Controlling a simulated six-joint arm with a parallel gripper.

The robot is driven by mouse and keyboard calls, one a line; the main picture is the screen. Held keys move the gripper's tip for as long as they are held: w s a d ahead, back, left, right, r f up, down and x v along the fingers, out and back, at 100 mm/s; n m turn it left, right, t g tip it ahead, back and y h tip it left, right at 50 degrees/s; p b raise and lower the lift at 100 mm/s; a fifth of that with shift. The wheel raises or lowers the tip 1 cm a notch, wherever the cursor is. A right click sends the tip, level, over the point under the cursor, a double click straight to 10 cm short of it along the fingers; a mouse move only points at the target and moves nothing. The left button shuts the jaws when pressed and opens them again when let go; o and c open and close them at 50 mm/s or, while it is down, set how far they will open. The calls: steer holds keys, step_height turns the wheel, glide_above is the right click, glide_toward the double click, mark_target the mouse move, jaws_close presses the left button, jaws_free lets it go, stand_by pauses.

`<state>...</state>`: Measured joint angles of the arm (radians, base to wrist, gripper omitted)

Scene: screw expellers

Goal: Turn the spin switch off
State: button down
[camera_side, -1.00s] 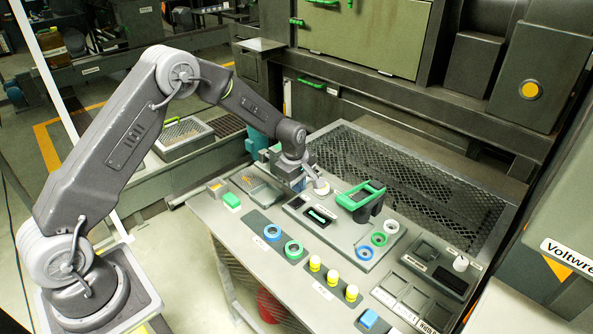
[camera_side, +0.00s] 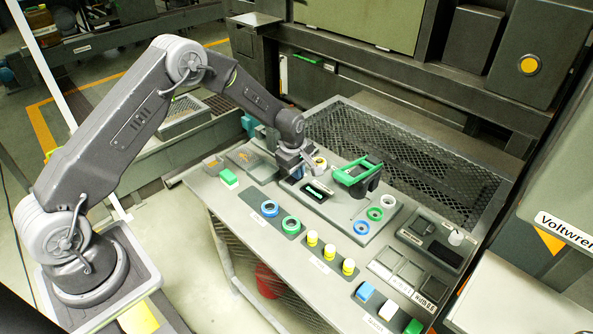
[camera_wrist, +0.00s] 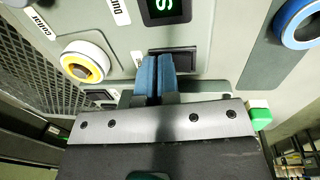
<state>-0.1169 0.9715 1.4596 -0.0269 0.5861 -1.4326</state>
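My gripper (camera_wrist: 155,62) has two blue fingers pressed together with nothing visible between them. They point at the grey control panel (camera_side: 340,215), and the gripper (camera_side: 299,168) hangs over the panel's back left part. In the wrist view the fingertips overlap the edge of a dark rectangular switch-like part (camera_wrist: 183,62), beside a black display (camera_wrist: 165,10) with green characters. I cannot tell whether they touch it. No label reading "spin" is legible, so I cannot tell which part is the spin switch.
A white and yellow knob (camera_wrist: 85,65) stands close beside the fingers. A green handle (camera_side: 358,170) rises from the panel to the right. A mesh guard (camera_side: 410,175) lies behind.

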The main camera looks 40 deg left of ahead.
mark_target(291, 179)
steer(key=shift+s+f, duration=0.2)
steer(key=shift+s, duration=0.05)
steer(key=shift+s+r, duration=0.15)
steer(key=shift+s, duration=0.55)
steer(key=shift+r, duration=0.1)
steer(key=shift+r, duration=0.25)
step_height(291, 179, up, 13)
steer(key=s, duration=0.1)
steer(key=shift+s+r, duration=0.2)
steer(key=shift+s, duration=0.15)
steer(key=shift+w+a, duration=0.3)
steer(key=shift+w, duration=0.5)
